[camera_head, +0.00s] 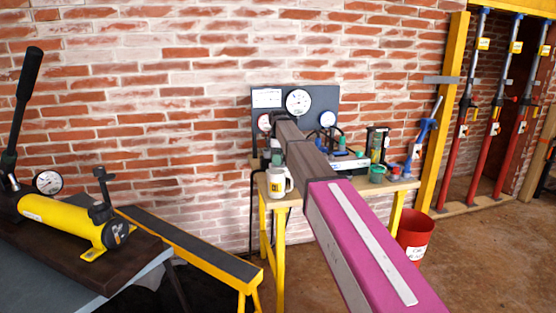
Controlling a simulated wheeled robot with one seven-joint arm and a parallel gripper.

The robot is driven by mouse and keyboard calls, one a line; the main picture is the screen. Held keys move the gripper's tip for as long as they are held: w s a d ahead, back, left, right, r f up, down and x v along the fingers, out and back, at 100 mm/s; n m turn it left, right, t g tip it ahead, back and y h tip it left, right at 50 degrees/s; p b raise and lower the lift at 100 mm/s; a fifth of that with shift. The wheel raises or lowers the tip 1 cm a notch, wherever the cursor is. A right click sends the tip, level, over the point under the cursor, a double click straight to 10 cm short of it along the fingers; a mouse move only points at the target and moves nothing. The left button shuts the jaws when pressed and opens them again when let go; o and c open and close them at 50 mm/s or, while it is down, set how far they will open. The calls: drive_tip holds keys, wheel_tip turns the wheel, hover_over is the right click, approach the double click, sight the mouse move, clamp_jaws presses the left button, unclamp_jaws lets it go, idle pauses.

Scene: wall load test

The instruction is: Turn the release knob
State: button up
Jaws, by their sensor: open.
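A yellow hydraulic hand pump (65,220) lies on a dark board at the left, with a black lever handle (27,85) raised at its left end. A black T-shaped knob on a post (102,188) stands near its right end. A round black end cap (117,233) closes the cylinder. I cannot tell which of these is the release knob. A long pink and brown form, which looks like my arm, reaches from the lower right toward the wall. I cannot make out my gripper at its far end, well away from the pump.
A pressure gauge (48,182) sits behind the pump. A yellow-sided beam (190,247) runs right of it. A wooden table (400,184) holds a mug (278,182), gauge panel (325,98) and tools. A red bucket (414,235) and red props (454,150) stand at the right.

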wheel_tip(320, 180, up, 10)
drive_tip(key=shift+r, duration=0.15)
idle(0.3)
drive_tip(key=shift+s, duration=0.15)
